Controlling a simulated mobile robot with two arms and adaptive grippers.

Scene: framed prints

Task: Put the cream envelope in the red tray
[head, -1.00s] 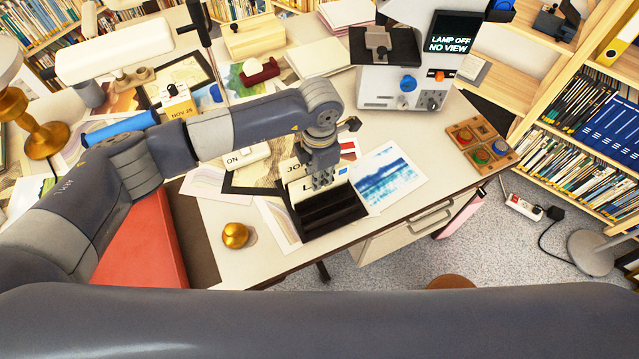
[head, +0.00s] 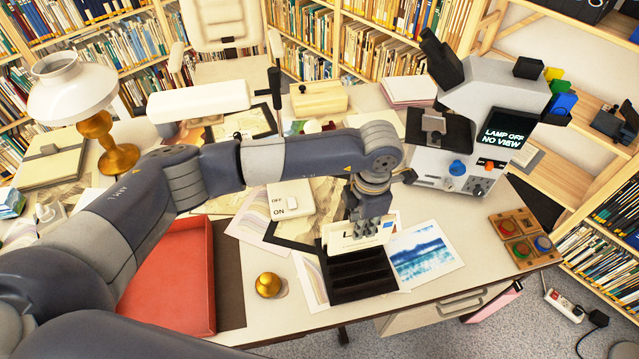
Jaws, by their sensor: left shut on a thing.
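The cream envelope (head: 344,241) stands upright at the back of a black slotted rack (head: 362,278) near the desk's front edge. It has dark lettering and a coloured stamp at its right. My left gripper (head: 368,229) points down from above and is shut on the envelope's top edge, hiding part of it. The envelope's lower part is hidden by the rack. The red tray (head: 168,272) lies to the left, at the desk's front left, partly hidden behind my left arm. My right gripper is not in view.
A brass knob-like object (head: 267,285) stands on the desk between tray and rack. A switch box (head: 290,200) lies behind, and a blue print (head: 424,254) lies right of the rack. A microscope-like device (head: 468,130) stands at the back right.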

